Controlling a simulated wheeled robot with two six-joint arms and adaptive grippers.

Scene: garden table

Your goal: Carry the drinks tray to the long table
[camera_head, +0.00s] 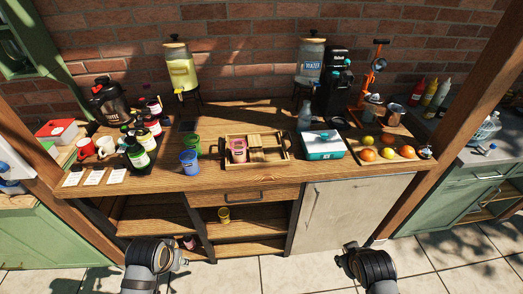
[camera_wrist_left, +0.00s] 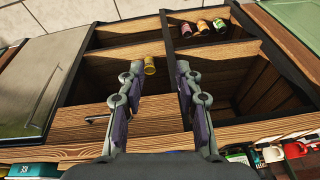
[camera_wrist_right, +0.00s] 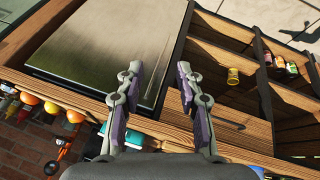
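The wooden drinks tray (camera_head: 285,141) rests on the wooden counter in the head view. A pink cup (camera_head: 238,150) and a stack of wooden pieces (camera_head: 268,147) are in it. My left gripper (camera_head: 180,262) is in front of the counter at lower left, apart from the tray. In the left wrist view its fingers (camera_wrist_left: 156,84) are spread with nothing between them. My right gripper (camera_head: 347,250) is in front of the counter at lower right. In the right wrist view its fingers (camera_wrist_right: 160,82) are spread and empty. I cannot tell which surface is the long table.
Blue cup (camera_head: 189,162) and green cup (camera_head: 192,144) stand left of the tray. A teal-and-white box (camera_head: 323,145) stands right of it, then fruit on a board (camera_head: 368,155). Bottles (camera_head: 138,154) crowd the left. Paved floor (camera_head: 300,272) is clear in front.

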